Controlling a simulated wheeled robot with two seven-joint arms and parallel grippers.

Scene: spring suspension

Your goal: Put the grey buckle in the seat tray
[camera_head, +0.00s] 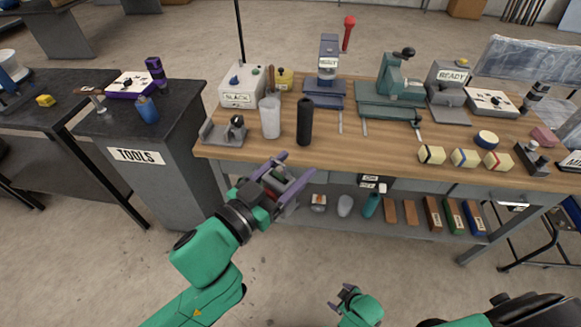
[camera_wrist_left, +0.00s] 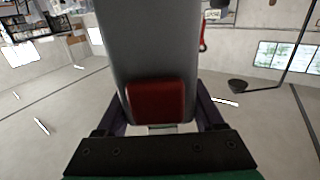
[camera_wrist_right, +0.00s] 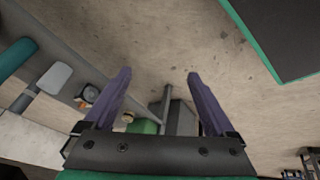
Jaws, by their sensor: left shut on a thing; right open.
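My left gripper (camera_head: 294,170) is shut on the grey buckle (camera_wrist_left: 150,45), in front of the workbench's left part. In the left wrist view the buckle is a large grey body with a red button (camera_wrist_left: 155,102) facing the camera. In the head view the gripper's fingers mostly hide it. My right gripper (camera_head: 346,295) is open and low in front of the bench; in the right wrist view its fingers (camera_wrist_right: 159,78) are spread with nothing between them. I cannot tell which thing is the seat tray.
The wooden workbench (camera_head: 375,152) carries a clear tumbler (camera_head: 270,117), a black cylinder (camera_head: 305,122), a grey metal fixture (camera_head: 223,133) and several machines. A lower shelf (camera_head: 410,232) holds several blocks. A TOOLS cabinet (camera_head: 165,180) stands left. The bench's front middle is clear.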

